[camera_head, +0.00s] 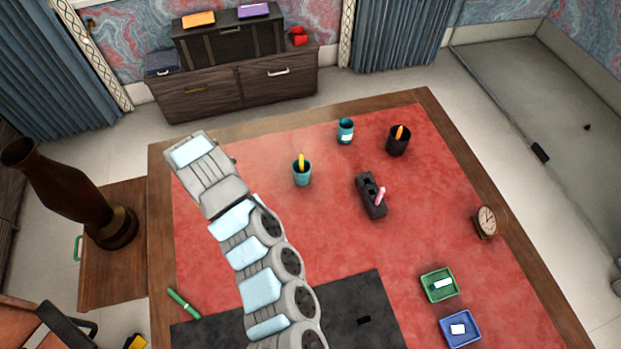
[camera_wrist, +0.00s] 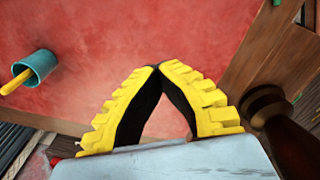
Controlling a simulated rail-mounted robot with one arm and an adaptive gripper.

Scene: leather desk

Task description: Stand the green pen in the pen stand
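The green pen (camera_head: 184,302) lies on the desk near its left edge, by the corner of the black mat. A dark block with openings (camera_head: 366,187), which looks like the pen stand, sits right of the desk's middle with a pink pen (camera_head: 380,196) standing in it. My gripper (camera_wrist: 159,67) has its yellow-backed fingertips together with nothing between them, above the red desk top. In the head view my arm hides the fingers. The green pen is not visible in the wrist view.
A teal cup with a yellow pen (camera_head: 302,174), another teal cup (camera_head: 345,131) and a black cup with an orange pen (camera_head: 398,141) stand on the desk. A clock (camera_head: 485,221), green tray (camera_head: 439,296) and blue tray (camera_head: 476,329) are right. A tall brown vase (camera_head: 65,190) stands left.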

